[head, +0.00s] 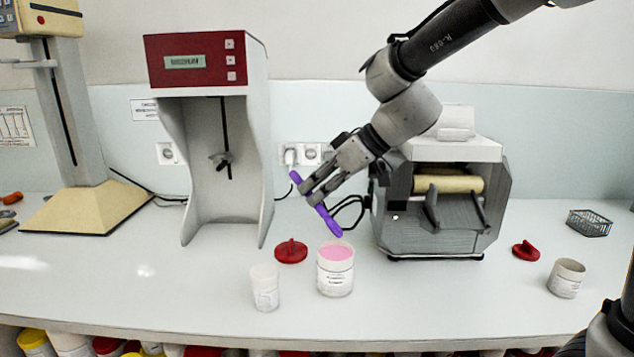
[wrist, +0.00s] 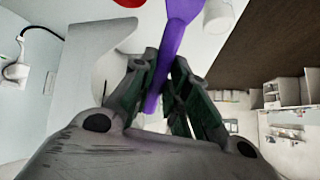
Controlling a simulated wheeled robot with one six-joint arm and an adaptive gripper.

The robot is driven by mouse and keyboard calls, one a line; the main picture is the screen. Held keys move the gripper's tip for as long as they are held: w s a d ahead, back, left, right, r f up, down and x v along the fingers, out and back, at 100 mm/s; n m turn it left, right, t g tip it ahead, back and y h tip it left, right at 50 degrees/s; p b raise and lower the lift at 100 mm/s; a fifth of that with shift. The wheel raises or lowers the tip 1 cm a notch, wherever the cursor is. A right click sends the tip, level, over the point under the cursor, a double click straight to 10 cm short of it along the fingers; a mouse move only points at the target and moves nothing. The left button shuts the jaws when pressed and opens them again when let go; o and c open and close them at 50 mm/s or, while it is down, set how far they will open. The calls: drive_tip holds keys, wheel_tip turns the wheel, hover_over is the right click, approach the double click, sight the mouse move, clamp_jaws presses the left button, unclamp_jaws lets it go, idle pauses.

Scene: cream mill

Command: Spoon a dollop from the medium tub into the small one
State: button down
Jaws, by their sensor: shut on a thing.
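My gripper (head: 308,191) is shut on a purple spatula (head: 328,221), which slants down to the right. The spatula's broad lower end is just above or behind the rim of a white tub (head: 336,283) filled with pink cream; I cannot tell whether they touch. A narrower whitish tub (head: 265,290) stands to its left, its contents unclear. In the wrist view the spatula (wrist: 178,32) runs up between my gripper's fingers (wrist: 158,75), beside part of a white tub (wrist: 218,16).
A red lid (head: 291,250) lies behind the pink tub, another red lid (head: 525,250) to the right. A red-topped instrument (head: 205,62) and a grey roller mill (head: 440,205) stand behind. A wire basket (head: 589,223) is far right. The front counter is mostly clear.

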sight(317, 210)
wheel_tip(317, 210, down, 6)
idle(0.6)
drive_tip(key=shift+f, duration=0.15)
drive_tip(key=shift+r, duration=3.1)
drive_tip(key=shift+f, duration=2.45)
